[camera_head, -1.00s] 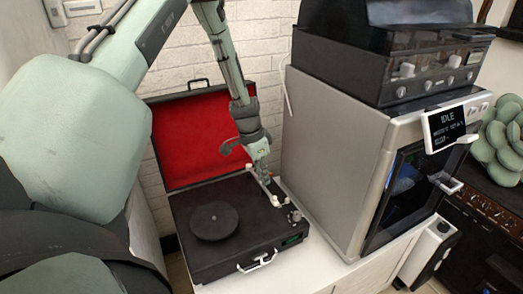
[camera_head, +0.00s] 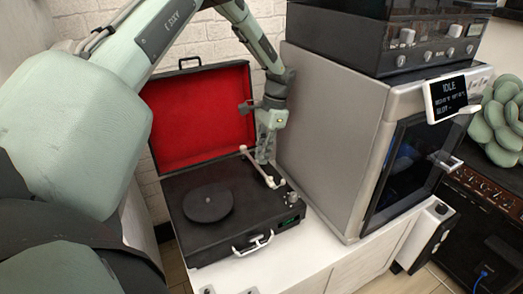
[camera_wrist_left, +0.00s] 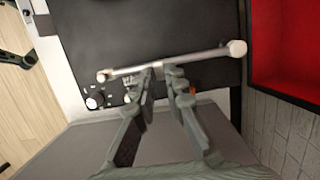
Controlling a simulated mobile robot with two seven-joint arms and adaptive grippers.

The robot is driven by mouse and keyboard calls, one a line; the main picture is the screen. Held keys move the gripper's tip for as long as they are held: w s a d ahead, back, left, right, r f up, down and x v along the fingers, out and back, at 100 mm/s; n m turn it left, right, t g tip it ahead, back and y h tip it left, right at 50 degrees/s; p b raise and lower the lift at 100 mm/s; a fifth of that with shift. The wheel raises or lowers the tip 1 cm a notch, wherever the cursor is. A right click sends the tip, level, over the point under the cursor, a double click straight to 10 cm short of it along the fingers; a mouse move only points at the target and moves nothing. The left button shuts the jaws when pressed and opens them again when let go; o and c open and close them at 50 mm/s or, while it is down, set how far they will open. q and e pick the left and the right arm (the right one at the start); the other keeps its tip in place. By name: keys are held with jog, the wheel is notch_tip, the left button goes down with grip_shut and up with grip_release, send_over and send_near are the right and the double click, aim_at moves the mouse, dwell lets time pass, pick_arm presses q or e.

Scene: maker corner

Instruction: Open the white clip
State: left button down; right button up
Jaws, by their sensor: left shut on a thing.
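The white clip (camera_wrist_left: 158,69) is a small pale piece at the middle of the white tonearm (camera_wrist_left: 195,57), on the record player (camera_head: 230,240). My left gripper (camera_head: 263,158) reaches down to the tonearm from above. In the left wrist view, the fingers of my left gripper (camera_wrist_left: 157,77) are shut on the clip, at the tonearm's near side. The fingertips partly hide the clip, and in the head view the gripper hides it. My right gripper is not in view.
The player's red-lined lid (camera_head: 205,115) stands open behind the deck, with a black platter (camera_head: 208,203) at left. A large grey machine (camera_head: 325,130) stands close on the gripper's right. Knobs (camera_wrist_left: 95,98) sit near the tonearm's end. The white cabinet top (camera_head: 265,270) in front is mostly clear.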

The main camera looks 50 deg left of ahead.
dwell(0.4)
pick_arm(q)
jog(key=c, duration=1.6)
grip_release()
jog(key=shift+o, duration=0.2)
jog(key=v, duration=0.7)
jog(key=shift+r, duration=0.3)
jog(key=shift+w, duration=0.1)
